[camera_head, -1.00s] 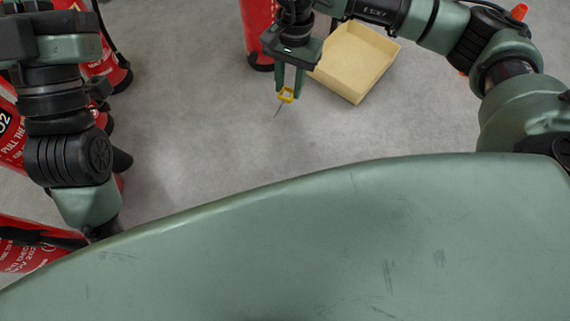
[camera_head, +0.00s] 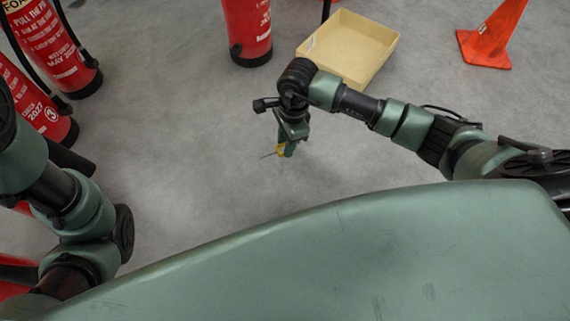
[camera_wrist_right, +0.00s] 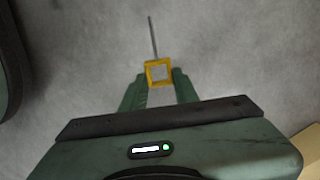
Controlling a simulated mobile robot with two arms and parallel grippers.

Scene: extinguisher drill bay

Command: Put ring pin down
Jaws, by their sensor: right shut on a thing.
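The ring pin (camera_head: 279,150) has a yellow square ring and a thin grey shaft. My right gripper (camera_head: 287,147) is shut on its ring, and the shaft sticks out to the left in the head view. In the right wrist view the ring pin (camera_wrist_right: 158,72) sits between the fingertips of my right gripper (camera_wrist_right: 159,80), with its shaft pointing away. Bare grey floor lies behind it; how high it is above the floor is hard to tell. My left arm is at the left edge of the head view, and its gripper is out of the frame.
An open tan tray (camera_head: 375,62) lies on the floor beyond my right wrist. An orange cone (camera_head: 490,36) stands at the upper right. A red extinguisher (camera_head: 248,30) stands at the top, and several more stand at the left. The floor left of the ring pin is clear.

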